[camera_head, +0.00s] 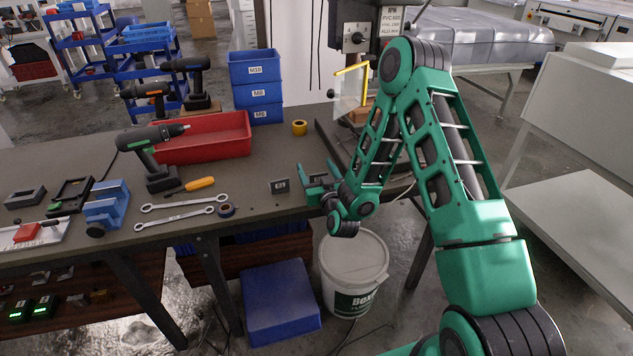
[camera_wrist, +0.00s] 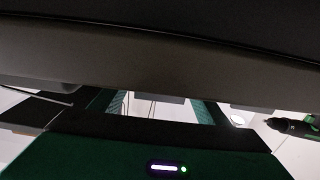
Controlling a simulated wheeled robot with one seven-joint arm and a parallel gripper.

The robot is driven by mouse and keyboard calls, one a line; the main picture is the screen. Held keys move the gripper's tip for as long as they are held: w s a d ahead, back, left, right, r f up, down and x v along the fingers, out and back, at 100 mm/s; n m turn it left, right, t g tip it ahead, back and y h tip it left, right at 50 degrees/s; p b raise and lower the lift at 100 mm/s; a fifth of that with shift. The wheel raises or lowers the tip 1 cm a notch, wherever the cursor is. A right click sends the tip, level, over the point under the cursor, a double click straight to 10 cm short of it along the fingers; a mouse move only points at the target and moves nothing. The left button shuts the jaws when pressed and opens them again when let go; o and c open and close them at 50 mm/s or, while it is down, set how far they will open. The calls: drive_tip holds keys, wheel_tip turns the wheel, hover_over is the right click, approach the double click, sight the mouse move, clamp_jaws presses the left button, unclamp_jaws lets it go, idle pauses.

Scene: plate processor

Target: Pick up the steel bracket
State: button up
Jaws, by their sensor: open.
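A small grey metal piece (camera_head: 279,186), which looks like the steel bracket, lies on the workbench (camera_head: 258,208) near its front edge in the head view. My gripper (camera_head: 305,177) is open just to the right of it, its fingers pointing left. A gap shows between the fingers and the metal piece, with nothing seen in the jaws. In the wrist view a dark bar crosses the upper part, with my green gripper housing below. I cannot make out the bracket there.
A red bin (camera_head: 205,140) and a yellow tape roll (camera_head: 299,128) stand behind. A drill press (camera_head: 352,40) stands behind my arm. A white bucket (camera_head: 352,262) is on the floor.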

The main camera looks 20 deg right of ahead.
drive_tip(key=shift+w, duration=0.35)
drive_tip(key=shift+c, duration=0.6)
drive_tip(key=c, duration=1.3)
drive_tip(key=shift+c, duration=0.2)
drive_tip(key=shift+r, duration=0.1)
